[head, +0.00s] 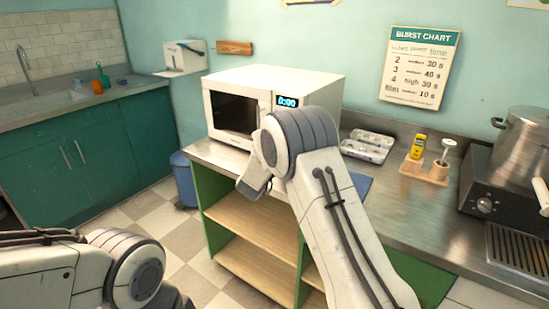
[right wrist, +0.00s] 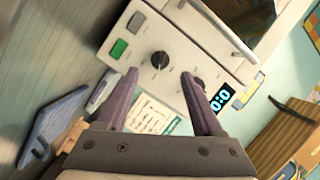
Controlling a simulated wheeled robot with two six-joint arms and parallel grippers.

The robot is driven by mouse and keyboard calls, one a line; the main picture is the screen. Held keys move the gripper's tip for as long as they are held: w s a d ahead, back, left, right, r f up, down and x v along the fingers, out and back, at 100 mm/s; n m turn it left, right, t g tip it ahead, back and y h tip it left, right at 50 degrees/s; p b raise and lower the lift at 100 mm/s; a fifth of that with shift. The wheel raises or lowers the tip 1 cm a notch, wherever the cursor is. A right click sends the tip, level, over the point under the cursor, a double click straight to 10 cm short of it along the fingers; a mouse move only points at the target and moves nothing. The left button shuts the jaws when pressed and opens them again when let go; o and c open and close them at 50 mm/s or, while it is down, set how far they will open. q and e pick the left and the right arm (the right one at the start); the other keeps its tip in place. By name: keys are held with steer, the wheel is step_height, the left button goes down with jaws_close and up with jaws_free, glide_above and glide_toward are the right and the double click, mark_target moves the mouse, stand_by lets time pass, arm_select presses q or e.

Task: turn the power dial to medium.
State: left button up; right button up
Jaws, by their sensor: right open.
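The white microwave (head: 226,80) stands on the counter with its door closed and its display reading 0:00. My right arm hides its control panel in the head view. In the right wrist view the panel (right wrist: 150,30) shows two black dials. One dial (right wrist: 159,59) lies just beyond the space between my fingertips. The other dial, nearer the display (right wrist: 220,98), is partly hidden by a finger. Their labels are too small to read, so I cannot tell which is power. My right gripper (right wrist: 159,76) is open and empty, facing the panel. My left gripper is out of view.
A green button (right wrist: 119,49) and a grey button (right wrist: 137,21) sit on the panel. A burst chart (head: 420,68) hangs on the wall. Trays (head: 367,146), a wooden holder (head: 425,171) and a pot (head: 522,140) on a burner stand to the right.

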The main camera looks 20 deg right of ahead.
steer(key=v, duration=0.5)
steer(key=s+a+r+n+y+p, duration=0.1)
steer(key=s+a+r+n+y, duration=0.2)
steer(key=a, duration=0.4)
steer(key=a+r+n+y+p, duration=0.1)
steer(key=a+n+y+p, duration=0.1)
steer(key=a+n+y, duration=0.3)
steer(key=s+a+r+n+g+y+p, duration=0.25)
steer(key=s+a+n+g+y, duration=0.35)
steer(key=s+a, duration=0.8)
steer(key=s+d+n+g+h+p, duration=0.1)
steer(key=s+d+n+g, duration=0.1)
steer(key=s, duration=0.7)
steer(key=s+d+n+g+h+p, duration=0.1)
steer(key=s+d+n+g+p, duration=0.1)
steer(key=s+n, duration=0.4)
steer(key=s+d+n+g+h+p, duration=0.1)
steer(key=s+d+n+g, duration=0.2)
steer(key=s, duration=1.1)
steer(key=shift+d+f+n+g, duration=0.2)
steer(key=shift+d+n+g, duration=0.1)
steer(key=shift+d+n, duration=0.4)
